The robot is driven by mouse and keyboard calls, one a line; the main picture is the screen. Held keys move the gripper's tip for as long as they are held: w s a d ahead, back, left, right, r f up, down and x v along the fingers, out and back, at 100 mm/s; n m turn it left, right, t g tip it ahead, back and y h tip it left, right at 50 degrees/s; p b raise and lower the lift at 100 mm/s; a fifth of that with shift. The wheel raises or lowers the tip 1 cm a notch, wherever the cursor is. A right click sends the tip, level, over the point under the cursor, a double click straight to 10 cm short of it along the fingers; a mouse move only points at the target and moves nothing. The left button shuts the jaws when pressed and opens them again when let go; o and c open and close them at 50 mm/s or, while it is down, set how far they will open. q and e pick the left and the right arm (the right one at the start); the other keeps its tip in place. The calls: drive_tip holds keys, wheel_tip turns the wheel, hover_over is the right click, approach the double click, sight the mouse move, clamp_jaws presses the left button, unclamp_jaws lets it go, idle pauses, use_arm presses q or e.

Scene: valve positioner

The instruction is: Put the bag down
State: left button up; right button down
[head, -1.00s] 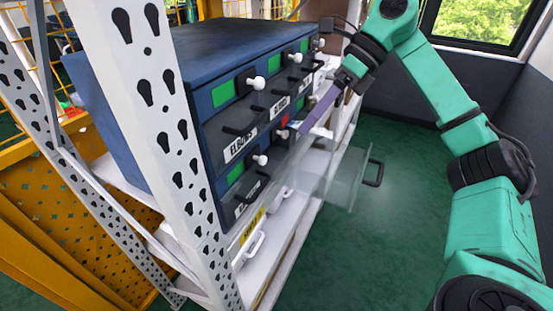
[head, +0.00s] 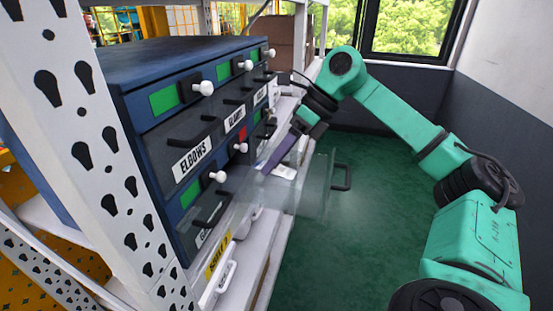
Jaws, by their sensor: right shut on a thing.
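My right gripper (head: 296,131) is shut on a flat purple thing, which I take to be the bag (head: 279,153). It hangs slanting down to the left, its lower end at the open clear drawer (head: 312,190) of the blue cabinet. I cannot tell whether the bag touches the drawer's floor or walls. The drawer has a dark handle (head: 343,177) on its front. The gripper's fingertips are small and partly hidden. My left gripper is not in view.
The blue cabinet (head: 185,58) has labelled drawers, green cards and white knobs, and stands on a white shelf rack. A perforated white post (head: 85,120) rises close on the left. A yellow-labelled bin (head: 218,262) is below. Green floor (head: 380,225) is clear to the right.

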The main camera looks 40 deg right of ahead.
drive_tip(key=shift+f+b, duration=0.3)
drive_tip(key=shift+f, duration=0.25)
drive_tip(key=shift+c, duration=1.2)
unclamp_jaws()
drive_tip(key=shift+r, duration=0.15)
drive_tip(key=shift+d+r+p, duration=0.25)
drive_tip(key=shift+r+p, duration=0.55)
drive_tip(key=shift+r, duration=0.25)
drive_tip(key=p+v, duration=0.3)
drive_tip(key=v, duration=0.8)
